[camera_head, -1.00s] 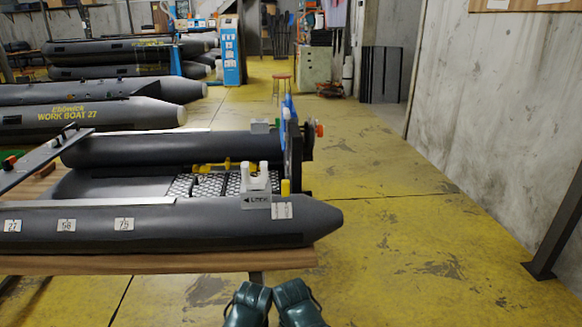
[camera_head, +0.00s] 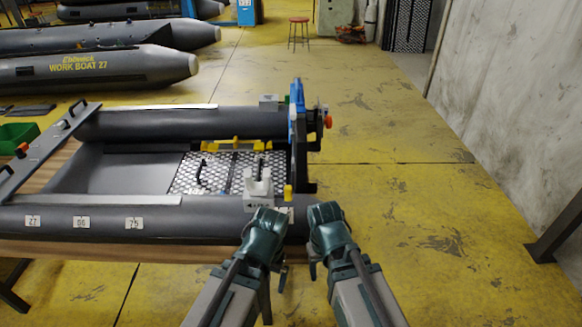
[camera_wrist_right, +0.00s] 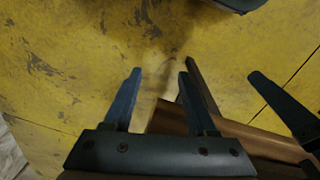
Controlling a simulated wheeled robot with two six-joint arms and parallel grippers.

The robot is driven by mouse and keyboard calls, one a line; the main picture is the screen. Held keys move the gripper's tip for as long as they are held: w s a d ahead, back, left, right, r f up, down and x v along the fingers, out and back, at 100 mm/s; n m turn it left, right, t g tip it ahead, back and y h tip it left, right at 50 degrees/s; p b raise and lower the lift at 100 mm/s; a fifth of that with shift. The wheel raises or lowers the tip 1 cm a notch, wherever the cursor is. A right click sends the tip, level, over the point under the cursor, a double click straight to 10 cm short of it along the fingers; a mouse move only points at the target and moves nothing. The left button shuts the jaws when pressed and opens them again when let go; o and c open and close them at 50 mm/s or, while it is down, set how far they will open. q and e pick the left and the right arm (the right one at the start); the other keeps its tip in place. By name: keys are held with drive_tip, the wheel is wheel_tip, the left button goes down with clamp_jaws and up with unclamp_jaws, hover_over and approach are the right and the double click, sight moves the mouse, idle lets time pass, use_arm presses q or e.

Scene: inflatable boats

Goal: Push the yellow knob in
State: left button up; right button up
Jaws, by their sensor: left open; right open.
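A small yellow knob (camera_head: 288,192) stands upright at the near right of the grey inflatable boat (camera_head: 165,218), beside the white fitting (camera_head: 258,184) and in front of the blue-edged transom (camera_head: 297,110). How far it is pushed in cannot be told. My left gripper (camera_head: 283,276) hangs low in front of the boat's near tube, below the knob. My right gripper (camera_head: 313,268) is just right of it, past the boat's end. Both are mostly hidden by my wrists. In the right wrist view my right gripper (camera_wrist_right: 160,74) is open and empty above the floor.
The boat rests on a wooden table (camera_head: 120,250). Yellow bars (camera_head: 236,144) lie across its floor panels, and an orange knob (camera_head: 328,121) sits outside the transom.

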drive_tip(key=w+d+r+p, duration=0.2)
drive_tip(key=r+p, duration=0.6)
drive_tip(key=r, duration=0.1)
drive_tip(key=w+d+r+p, duration=0.2)
drive_tip(key=r+p, duration=0.7)
drive_tip(key=r, duration=0.1)
wheel_tip(320, 180, up, 11)
drive_tip(key=n+p, duration=1.1)
drive_tip(key=n, duration=0.4)
hover_over(288, 187)
drive_tip(key=shift+s+y, duration=0.1)
drive_tip(key=shift+y, duration=0.3)
wheel_tip(288, 187, down, 14)
drive_tip(key=b, duration=1.4)
drive_tip(key=shift+r, duration=0.1)
drive_tip(key=shift+r, duration=0.1)
clamp_jaws()
